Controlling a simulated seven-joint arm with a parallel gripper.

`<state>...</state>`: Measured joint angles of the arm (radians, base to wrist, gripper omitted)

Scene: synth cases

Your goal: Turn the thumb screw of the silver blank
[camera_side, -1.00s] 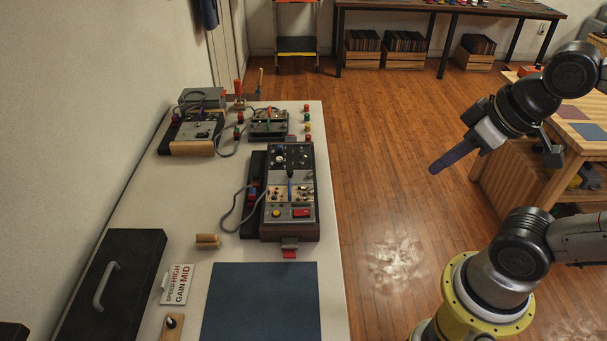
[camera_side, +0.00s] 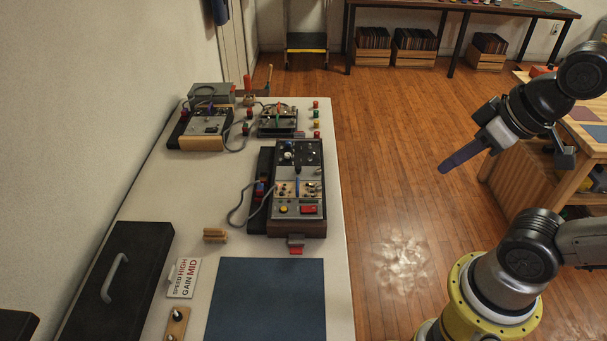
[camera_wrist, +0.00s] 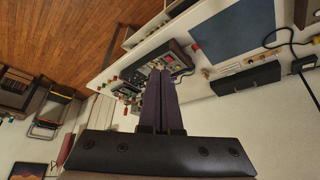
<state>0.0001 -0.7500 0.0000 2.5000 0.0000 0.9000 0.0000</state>
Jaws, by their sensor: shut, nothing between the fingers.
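A dark modular case (camera_side: 325,190) with several panels stands on the white bench (camera_side: 200,190). A plain grey panel (camera_side: 289,172) sits below its dark top panel and may be the silver blank. Its thumb screw is too small to make out. The case also shows in the wrist view (camera_wrist: 174,57), partly hidden by my fingers. My gripper (camera_side: 445,168) is shut and empty, in the air to the right of the bench, well apart from the case. Its long dark fingers lie together in the wrist view (camera_wrist: 160,72).
Smaller devices (camera_side: 205,126) with cables stand at the bench's far end. A blue mat (camera_side: 267,300), a SPEED HIGH GAIN MID sign (camera_side: 184,278), a wooden block (camera_side: 214,234) and a black box with a handle (camera_side: 120,280) lie nearer. Open floor (camera_side: 400,215) lies right of the bench.

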